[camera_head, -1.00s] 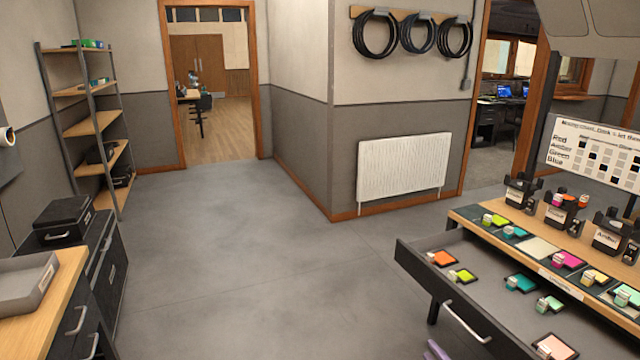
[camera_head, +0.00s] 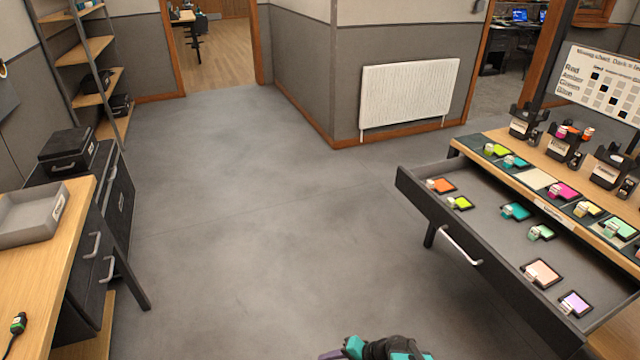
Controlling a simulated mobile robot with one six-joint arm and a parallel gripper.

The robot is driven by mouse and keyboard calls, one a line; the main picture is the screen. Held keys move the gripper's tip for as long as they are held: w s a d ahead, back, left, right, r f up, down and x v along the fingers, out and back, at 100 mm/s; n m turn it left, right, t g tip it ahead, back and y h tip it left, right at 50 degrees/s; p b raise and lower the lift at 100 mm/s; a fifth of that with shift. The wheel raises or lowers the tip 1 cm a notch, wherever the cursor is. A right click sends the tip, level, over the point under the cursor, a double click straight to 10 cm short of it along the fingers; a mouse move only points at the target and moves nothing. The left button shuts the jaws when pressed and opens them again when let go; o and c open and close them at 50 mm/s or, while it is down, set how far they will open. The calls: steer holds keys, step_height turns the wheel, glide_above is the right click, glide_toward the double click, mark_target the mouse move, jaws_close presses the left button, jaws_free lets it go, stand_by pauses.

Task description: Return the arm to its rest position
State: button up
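Part of my own arm (camera_head: 385,348) shows at the bottom edge, right of centre, in dark grey and teal. It is over the bare floor, left of the open drawer (camera_head: 455,225). My gripper's fingertips cannot be made out, so its opening and anything in it are hidden. The arm appears clear of the drawer and the bench. The drawer holds several small coloured swatches with tags.
A wooden desk (camera_head: 50,275) with a grey tray (camera_head: 25,222) stands at left, black cabinets behind it. The bench (camera_head: 560,175) at right carries swatches, black holders and a chart board (camera_head: 600,85). A radiator (camera_head: 408,95) is on the wall. The middle floor (camera_head: 250,220) is clear.

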steer(key=s+d+f+n+g+h, duration=0.25)
steer(key=s+f+g, duration=0.25)
steer(key=s, duration=0.6)
steer(key=s+d+n+g+h, duration=0.1)
steer(key=s+d+h, duration=0.2)
steer(key=d, duration=0.2)
steer(key=s+d+f+n+g+h, duration=0.1)
steer(key=s+d+h, duration=0.2)
steer(key=d, duration=0.3)
steer(key=shift+s+f+g, duration=0.2)
steer(key=shift+s+g, duration=0.05)
steer(key=shift+g, duration=0.15)
stand_by(0.3)
